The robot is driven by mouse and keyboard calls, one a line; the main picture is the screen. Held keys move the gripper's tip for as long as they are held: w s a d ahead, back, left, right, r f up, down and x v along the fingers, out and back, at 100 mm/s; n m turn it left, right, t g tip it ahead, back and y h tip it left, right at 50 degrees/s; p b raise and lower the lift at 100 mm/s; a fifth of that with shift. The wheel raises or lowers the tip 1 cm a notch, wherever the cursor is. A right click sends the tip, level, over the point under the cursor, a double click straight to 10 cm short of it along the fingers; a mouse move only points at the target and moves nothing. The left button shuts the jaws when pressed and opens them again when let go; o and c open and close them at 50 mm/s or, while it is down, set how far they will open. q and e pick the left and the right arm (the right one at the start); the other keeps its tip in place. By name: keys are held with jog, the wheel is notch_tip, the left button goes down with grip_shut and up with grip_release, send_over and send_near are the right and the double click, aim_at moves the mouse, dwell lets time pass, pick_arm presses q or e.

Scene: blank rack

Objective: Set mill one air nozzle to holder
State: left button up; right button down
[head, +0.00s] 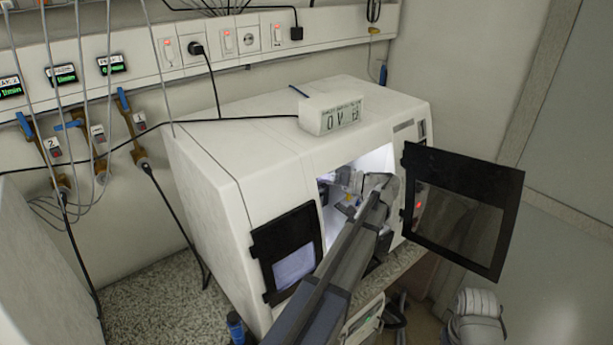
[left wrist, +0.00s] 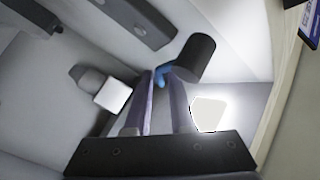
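The white mill (head: 275,150) stands with its right-hand door (head: 462,210) swung open and its chamber lit. My left arm reaches in through the opening, with the left gripper (head: 352,190) small and partly hidden inside. In the left wrist view, the left gripper (left wrist: 161,76) has its two fingers a little apart. A small blue piece (left wrist: 164,74), perhaps the air nozzle, shows at the fingertips beside a dark cylinder (left wrist: 196,57). I cannot tell whether the fingers grip it. I cannot make out the holder for certain.
A small display box (head: 332,114) sits on top of the mill. The left door (head: 288,252) is closed. Valves (head: 132,128) and hanging cables are on the wall at left. In the wrist view, the chamber walls and a grey block with a white face (left wrist: 112,95) are close to the fingers.

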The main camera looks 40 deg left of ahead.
pick_arm(q)
grip_shut()
dwell(1.5)
